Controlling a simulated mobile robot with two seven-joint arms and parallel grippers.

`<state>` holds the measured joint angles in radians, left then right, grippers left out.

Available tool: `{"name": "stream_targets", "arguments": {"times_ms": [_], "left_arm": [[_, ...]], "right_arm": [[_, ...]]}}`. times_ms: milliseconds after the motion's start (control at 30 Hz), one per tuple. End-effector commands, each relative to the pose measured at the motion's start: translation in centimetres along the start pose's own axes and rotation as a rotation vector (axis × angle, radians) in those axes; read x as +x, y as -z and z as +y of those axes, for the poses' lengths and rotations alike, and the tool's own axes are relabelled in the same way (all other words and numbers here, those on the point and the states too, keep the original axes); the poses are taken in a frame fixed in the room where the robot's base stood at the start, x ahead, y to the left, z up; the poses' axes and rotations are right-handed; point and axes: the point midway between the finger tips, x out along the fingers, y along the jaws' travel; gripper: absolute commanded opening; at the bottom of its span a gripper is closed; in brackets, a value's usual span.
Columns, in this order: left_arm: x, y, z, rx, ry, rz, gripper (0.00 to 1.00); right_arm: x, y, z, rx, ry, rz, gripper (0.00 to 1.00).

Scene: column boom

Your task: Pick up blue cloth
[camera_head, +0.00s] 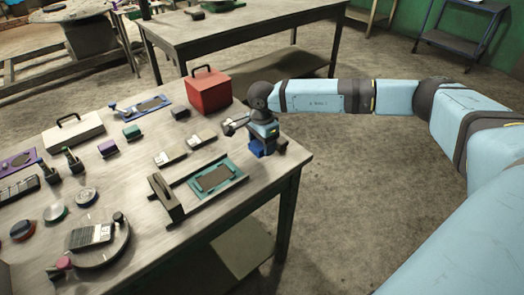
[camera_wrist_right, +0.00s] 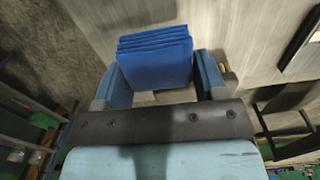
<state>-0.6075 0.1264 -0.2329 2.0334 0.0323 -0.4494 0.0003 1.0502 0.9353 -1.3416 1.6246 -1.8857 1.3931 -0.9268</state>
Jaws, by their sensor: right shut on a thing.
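The blue cloth (camera_wrist_right: 155,58) is a folded stack with several layers, seen between the fingers in the right wrist view. In the head view the cloth (camera_head: 256,150) shows as a small blue patch under my right gripper, near the table's right edge. My right gripper (camera_head: 264,140) points down there and is shut on the cloth. In the wrist view the gripper's fingers (camera_wrist_right: 162,82) stand on either side of the cloth. Whether the cloth still touches the table is hard to tell. My left gripper is not in view.
A red box (camera_head: 208,91) stands behind the gripper on the worktable (camera_head: 140,188). A teal-framed tray (camera_head: 217,177) and a dark-handled fixture (camera_head: 165,196) lie left of it. Small blocks and a round turntable (camera_head: 98,238) fill the left side. A second table (camera_head: 240,25) stands behind.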

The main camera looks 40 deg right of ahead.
Motion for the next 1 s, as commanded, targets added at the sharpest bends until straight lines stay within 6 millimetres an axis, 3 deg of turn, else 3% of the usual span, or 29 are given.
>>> {"name": "stream_targets", "arguments": {"times_ms": [300,500,700,1000], "left_arm": [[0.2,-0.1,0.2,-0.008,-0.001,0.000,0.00],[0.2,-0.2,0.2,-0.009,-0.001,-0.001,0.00],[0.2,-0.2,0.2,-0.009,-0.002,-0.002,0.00],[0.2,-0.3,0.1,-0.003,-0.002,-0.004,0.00]], "right_arm": [[-9.4,0.0,-0.1,0.001,0.005,0.000,0.42],[-13.5,0.0,0.0,0.000,0.002,0.000,0.42],[-15.6,0.0,0.0,0.000,0.001,0.001,0.42],[-15.9,0.0,0.0,0.000,0.000,0.001,0.42]]}}
